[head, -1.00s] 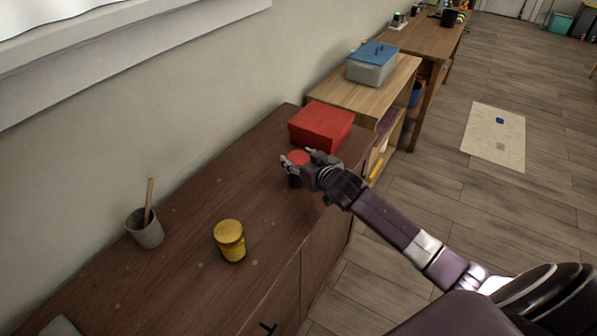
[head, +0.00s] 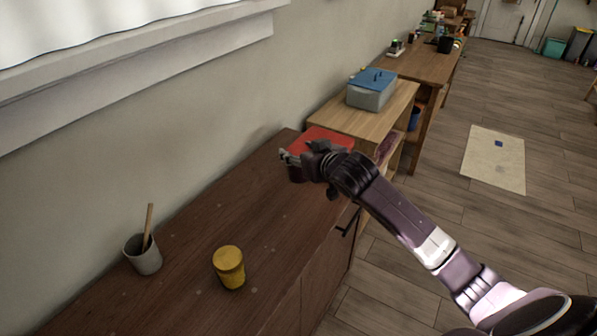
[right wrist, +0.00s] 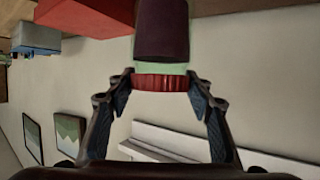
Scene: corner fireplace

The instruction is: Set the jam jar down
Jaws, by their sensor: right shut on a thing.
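My right gripper (head: 290,157) is shut on the jam jar at its red lid, over the far end of the dark wooden cabinet. In the right wrist view the red lid (right wrist: 160,82) sits between the two fingertips, with a pale green band and the dark purple jar body (right wrist: 162,30) beyond it. In the head view only a dark part of the jar (head: 294,174) shows below the gripper; the hand hides the rest. I cannot tell whether the jar's base touches the cabinet top. My left gripper is not in view.
A red box (head: 330,134) stands just behind the hand, partly hidden by it. A yellow jar (head: 229,268) and a grey cup with a stick (head: 143,255) stand on the cabinet top (head: 215,215). The cabinet top between them and the hand is clear. A blue-lidded box (head: 371,90) stands farther back.

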